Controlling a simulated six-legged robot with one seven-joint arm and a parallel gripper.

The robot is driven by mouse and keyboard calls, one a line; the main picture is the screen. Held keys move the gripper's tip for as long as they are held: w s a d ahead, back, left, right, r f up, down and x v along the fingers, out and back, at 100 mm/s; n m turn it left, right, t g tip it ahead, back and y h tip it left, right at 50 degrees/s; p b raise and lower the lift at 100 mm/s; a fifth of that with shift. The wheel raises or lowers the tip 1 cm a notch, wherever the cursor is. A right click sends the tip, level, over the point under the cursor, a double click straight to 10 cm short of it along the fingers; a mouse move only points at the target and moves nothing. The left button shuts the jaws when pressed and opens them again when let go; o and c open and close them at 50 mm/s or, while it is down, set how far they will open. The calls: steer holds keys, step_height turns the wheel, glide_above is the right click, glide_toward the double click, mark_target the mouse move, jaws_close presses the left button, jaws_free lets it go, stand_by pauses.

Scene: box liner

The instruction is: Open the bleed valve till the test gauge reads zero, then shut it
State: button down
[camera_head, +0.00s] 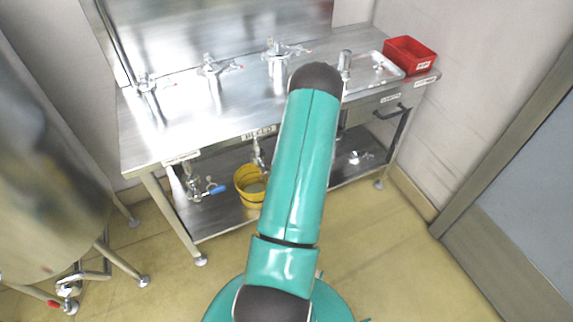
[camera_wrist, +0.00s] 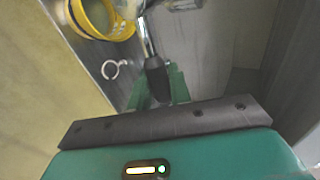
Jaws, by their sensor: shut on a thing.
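In the wrist view my gripper (camera_wrist: 159,88) has its green fingers closed around the black grip of a lever (camera_wrist: 155,68). The lever's bright metal shank runs up to a metal fitting (camera_wrist: 153,5) at the top edge. In the head view a label reading roughly "BLEED" (camera_head: 259,133) is on the bench's front edge, with a metal valve (camera_head: 258,154) hanging below it. My arm hides my gripper and the lever there. A yellow bucket (camera_head: 249,186) stands under that valve; it also shows in the wrist view (camera_wrist: 78,22). I cannot make out a test gauge or its reading.
Several metal taps stand on the steel bench (camera_head: 160,140). A red bin (camera_head: 410,55) and a shallow tray (camera_head: 375,68) are at its right end. A blue-handled valve (camera_head: 205,190) is under the bench's left side. A rounded metal tank (camera_head: 40,180) stands left; floor right is clear.

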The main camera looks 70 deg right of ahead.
steer(key=shift+a+f, duration=0.1)
steer(key=shift+a, duration=0.05)
steer(key=c, duration=1.3)
jaws_free()
steer(key=v, duration=1.3)
steer(key=shift+s+a+r, duration=0.15)
steer(key=shift+s+r, duration=0.1)
